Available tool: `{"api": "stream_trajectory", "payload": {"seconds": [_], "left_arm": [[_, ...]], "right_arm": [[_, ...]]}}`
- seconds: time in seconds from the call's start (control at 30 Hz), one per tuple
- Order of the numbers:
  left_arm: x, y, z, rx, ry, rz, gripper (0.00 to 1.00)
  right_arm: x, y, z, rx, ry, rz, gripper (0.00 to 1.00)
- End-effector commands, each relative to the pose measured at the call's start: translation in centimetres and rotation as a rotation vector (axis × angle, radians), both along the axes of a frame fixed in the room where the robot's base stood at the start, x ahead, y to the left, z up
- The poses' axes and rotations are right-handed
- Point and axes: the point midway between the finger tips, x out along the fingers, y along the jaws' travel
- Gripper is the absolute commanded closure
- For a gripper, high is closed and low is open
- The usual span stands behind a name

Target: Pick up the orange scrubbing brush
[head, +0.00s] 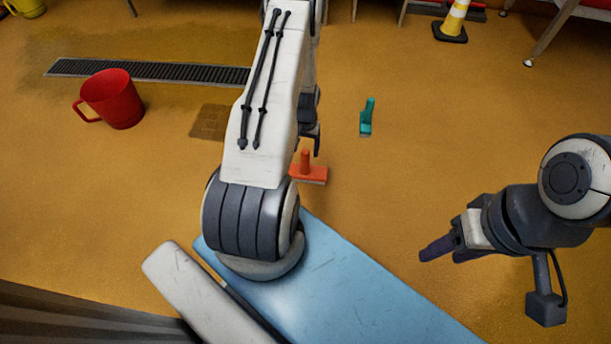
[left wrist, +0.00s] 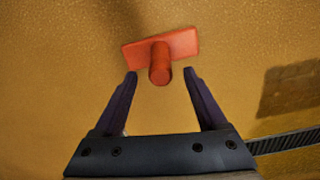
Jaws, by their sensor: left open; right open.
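The orange scrubbing brush (head: 309,172) stands on the tan floor with its handle pointing up, just right of my left arm in the head view. In the left wrist view the brush (left wrist: 160,55) lies just beyond the fingertips, its handle end between and slightly ahead of them. My left gripper (left wrist: 160,76) is open and empty, with a finger to each side of the handle and not visibly touching it. In the head view my left arm partly hides that gripper. My right gripper (head: 440,252) is open and empty at the right, away from the brush.
A red mug (head: 112,99) and a drain grate (head: 180,72) are at the left. A cone (head: 454,20) stands at the back right. Floor around the orange brush is mostly clear.

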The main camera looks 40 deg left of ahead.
Motion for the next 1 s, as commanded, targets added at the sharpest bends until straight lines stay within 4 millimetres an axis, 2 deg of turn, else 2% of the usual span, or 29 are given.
{"api": "stream_trajectory", "payload": {"seconds": [0.03, 0.27, 0.6, 0.87, 0.9, 0.97, 1.0], "left_arm": [[0.0, 0.0, -1.4, 0.0, 0.0, 0.0, 0.26], [0.0, 0.0, -2.8, 0.0, 0.0, -0.001, 0.26], [0.1, 0.1, -7.1, 0.0, 0.001, 0.0, 0.26], [0.1, 0.1, -7.2, 0.001, 0.001, 0.0, 0.26], [0.1, 0.1, -7.2, 0.001, 0.001, 0.0, 0.33], [0.1, 0.1, -7.2, 0.001, 0.001, 0.0, 0.56], [0.1, 0.1, -7.2, 0.001, 0.001, 0.0, 0.71]], "right_arm": [[0.0, 0.0, -1.0, 0.0, 0.0, 0.0, 0.48], [0.0, 0.0, -1.9, 0.0, 0.0, 0.0, 0.48], [0.0, 0.0, -5.7, 0.0, 0.0, 0.0, 0.48], [0.0, 0.0, -5.6, 0.0, 0.0, 0.0, 0.48], [0.0, 0.0, -5.6, 0.0, 0.0, 0.0, 0.48], [0.0, 0.0, -5.6, 0.0, 0.0, 0.0, 0.48], [0.0, 0.0, -5.6, 0.0, 0.0, 0.0, 0.48]]}}
